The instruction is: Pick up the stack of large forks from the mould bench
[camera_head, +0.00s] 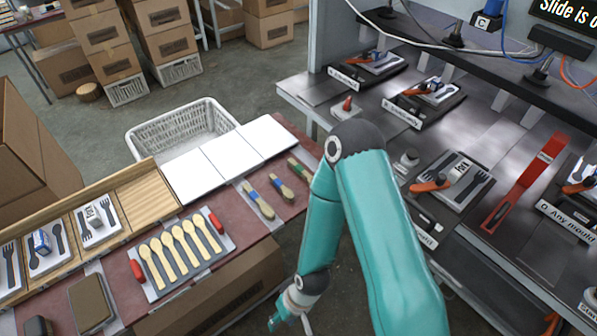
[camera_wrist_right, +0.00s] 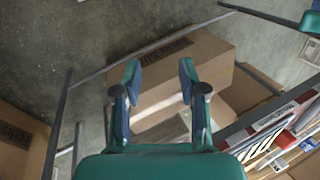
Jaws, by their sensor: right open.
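My right gripper (camera_head: 290,316) hangs low at the bottom of the head view, beside the red table. In the right wrist view the right gripper (camera_wrist_right: 158,75) has its fingers apart with nothing between them, above cardboard boxes. The dark mould bench (camera_head: 390,105) stands on the right, well away from the gripper. A mould plate (camera_head: 458,183) with a dark fork shape and a label sits on it, with an orange-handled clamp at its left. I cannot make out a stack of large forks on the bench. My left gripper is not seen.
Boxes (camera_wrist_right: 170,70) lie below the gripper. Grey floor shows between table and bench.

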